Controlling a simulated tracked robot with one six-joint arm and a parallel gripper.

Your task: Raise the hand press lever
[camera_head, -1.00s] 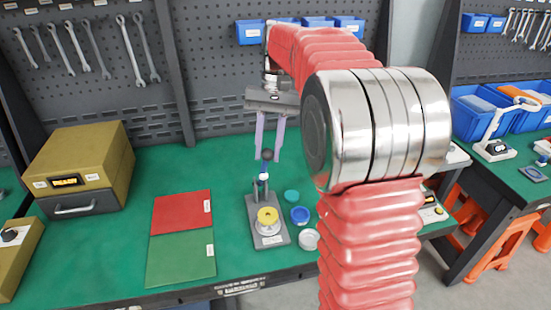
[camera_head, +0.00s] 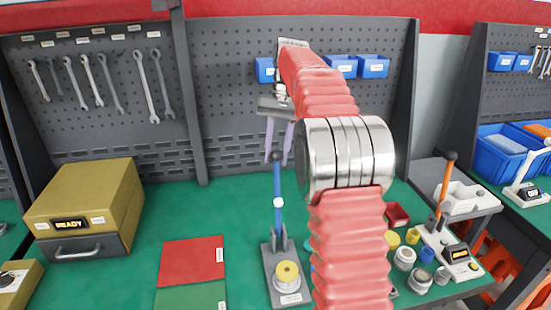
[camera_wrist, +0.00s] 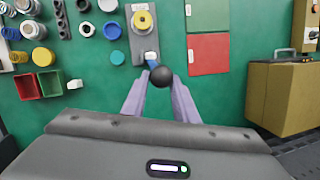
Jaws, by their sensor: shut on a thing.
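The hand press (camera_head: 284,297) stands on the green bench with a yellow round part (camera_head: 286,272) on its base. Its blue lever (camera_head: 277,187) points up nearly upright and ends in a black ball knob (camera_head: 277,156). My gripper (camera_head: 277,160) is shut on the knob, with one pale purple finger on each side. In the wrist view, the black knob (camera_wrist: 162,77) sits between the fingertips. The blue lever there (camera_wrist: 151,58) is mostly hidden behind the knob, and the press base (camera_wrist: 143,45) lies beyond.
A red mat (camera_head: 191,262) and a green mat (camera_head: 192,296) lie left of the press. A yellow-brown box (camera_head: 85,195) with a READY display stands further left. An orange-levered device (camera_head: 447,180) and several small containers stand to the right. A pegboard rises behind.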

